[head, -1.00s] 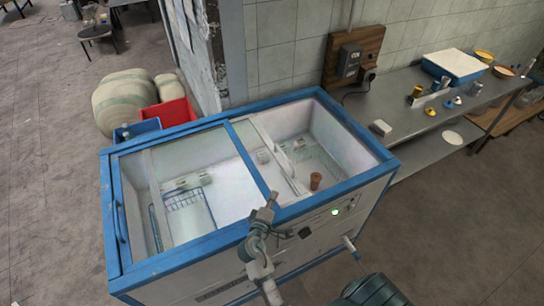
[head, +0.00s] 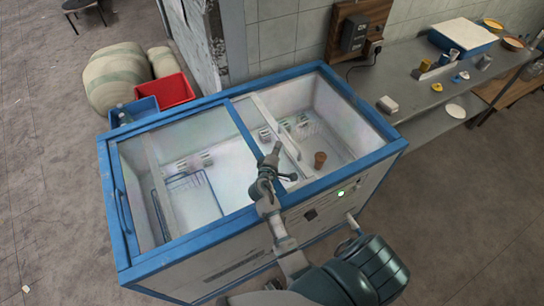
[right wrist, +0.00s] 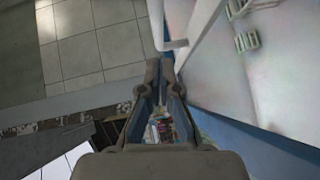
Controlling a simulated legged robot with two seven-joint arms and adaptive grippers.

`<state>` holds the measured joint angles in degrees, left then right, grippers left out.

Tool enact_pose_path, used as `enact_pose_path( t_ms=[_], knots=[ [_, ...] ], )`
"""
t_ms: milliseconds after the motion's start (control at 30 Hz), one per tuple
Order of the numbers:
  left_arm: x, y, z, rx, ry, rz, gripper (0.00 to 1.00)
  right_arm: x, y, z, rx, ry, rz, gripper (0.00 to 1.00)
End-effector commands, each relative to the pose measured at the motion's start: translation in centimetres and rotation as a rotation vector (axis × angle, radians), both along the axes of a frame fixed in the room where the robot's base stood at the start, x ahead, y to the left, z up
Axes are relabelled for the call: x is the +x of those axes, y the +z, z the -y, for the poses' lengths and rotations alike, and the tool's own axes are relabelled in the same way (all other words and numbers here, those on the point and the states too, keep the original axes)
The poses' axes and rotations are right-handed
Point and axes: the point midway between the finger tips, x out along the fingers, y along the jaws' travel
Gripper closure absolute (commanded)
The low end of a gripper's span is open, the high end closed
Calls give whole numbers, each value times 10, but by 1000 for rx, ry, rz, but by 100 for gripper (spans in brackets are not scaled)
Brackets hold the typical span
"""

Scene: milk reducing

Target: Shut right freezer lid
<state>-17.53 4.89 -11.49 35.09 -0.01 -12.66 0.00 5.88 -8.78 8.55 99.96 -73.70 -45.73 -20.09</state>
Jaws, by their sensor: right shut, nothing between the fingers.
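The chest freezer (head: 188,253) has a blue rim and two sliding glass lids. The left lid (head: 122,212) covers the left half. The right freezer lid, with a pale frame bar (head: 268,121), lies mostly under the left lid, a little right of the blue middle bar. Much of the right half is open. My right gripper (head: 274,152) is shut and empty over the freezer, beside the blue middle bar. In the right wrist view its fingers (right wrist: 153,70) are close to a white handle-like bar (right wrist: 175,44); contact cannot be told. My left gripper is not in view.
Red (head: 172,93) and blue (head: 142,107) crates and sacks (head: 115,78) are behind the left side. A metal counter (head: 425,97) with dishes stands right. The tiled wall is behind.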

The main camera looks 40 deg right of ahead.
Motion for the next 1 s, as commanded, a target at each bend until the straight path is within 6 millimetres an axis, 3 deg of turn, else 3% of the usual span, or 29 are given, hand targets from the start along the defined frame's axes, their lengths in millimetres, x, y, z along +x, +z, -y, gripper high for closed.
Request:
enact_pose_path(
  t_ms=[100, 233, 767, 1000],
  knots=[
    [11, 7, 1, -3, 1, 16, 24, -5, -2, 18, -2, -1, -3, 100],
    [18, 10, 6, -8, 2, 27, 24, -7, -5, 27, -3, -2, -3, 100],
    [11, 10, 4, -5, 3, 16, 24, -7, -7, 34, -3, -2, -2, 100],
    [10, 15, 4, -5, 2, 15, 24, -11, -6, 67, -4, -4, -4, 100]
  ],
)
